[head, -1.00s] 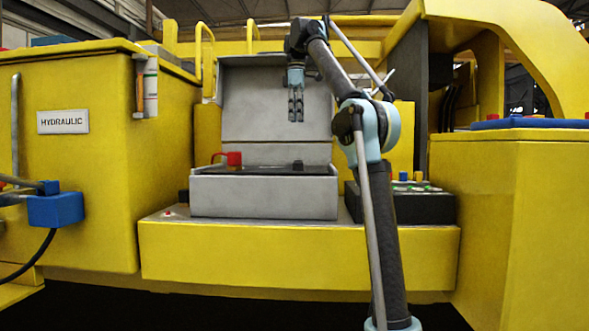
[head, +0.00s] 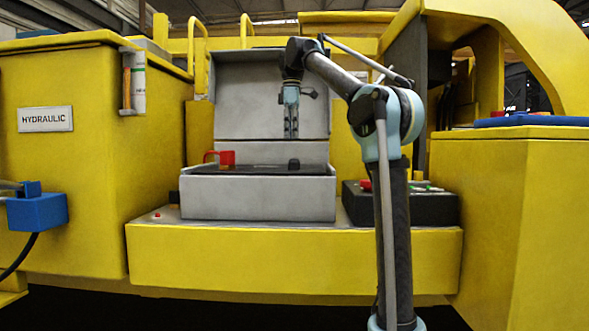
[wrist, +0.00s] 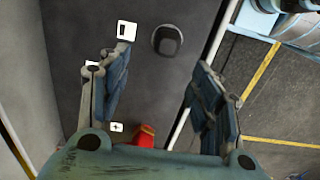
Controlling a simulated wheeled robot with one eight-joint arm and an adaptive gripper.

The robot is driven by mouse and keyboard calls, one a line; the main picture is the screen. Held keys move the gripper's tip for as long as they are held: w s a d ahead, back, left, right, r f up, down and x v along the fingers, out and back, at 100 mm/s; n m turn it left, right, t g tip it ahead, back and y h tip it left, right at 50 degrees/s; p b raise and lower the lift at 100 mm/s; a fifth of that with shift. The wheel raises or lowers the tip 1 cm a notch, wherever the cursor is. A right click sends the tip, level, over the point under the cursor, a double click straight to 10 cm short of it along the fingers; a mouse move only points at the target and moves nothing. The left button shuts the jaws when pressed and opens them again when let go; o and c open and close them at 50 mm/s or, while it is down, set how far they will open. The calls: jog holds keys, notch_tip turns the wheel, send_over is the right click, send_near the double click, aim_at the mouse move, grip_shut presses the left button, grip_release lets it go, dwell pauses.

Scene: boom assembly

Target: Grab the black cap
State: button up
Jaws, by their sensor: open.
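The black cap (head: 294,163) sits on the dark top of the grey box, right of its middle in the head view. In the wrist view it is a dark rounded piece (wrist: 167,40) on a grey surface, beyond and between the fingers. My gripper (head: 291,136) points down above the cap, with a gap between the fingertips and the cap. In the wrist view my gripper (wrist: 163,65) has its two fingers spread wide with nothing between them.
A red part (head: 226,158) stands on the box's left side. The grey box (head: 258,199) has a raised lid (head: 240,100) close behind my gripper. A black control panel (head: 420,210) is at right. Yellow housings flank both sides.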

send_over(290, 161)
jog(key=w, duration=0.3)
jog(key=f, duration=0.5)
jog(key=shift+d+f, duration=0.1)
jog(key=shift+d, duration=0.15)
jog(key=shift+s+a+f, duration=0.15)
jog(key=shift+s+f, duration=0.05)
jog(key=shift+f, duration=1.1)
jog(key=shift+s+a+f, duration=0.1)
jog(key=shift+s+f, duration=0.1)
jog(key=shift+f, duration=1.1)
jog(key=c, duration=1.2)
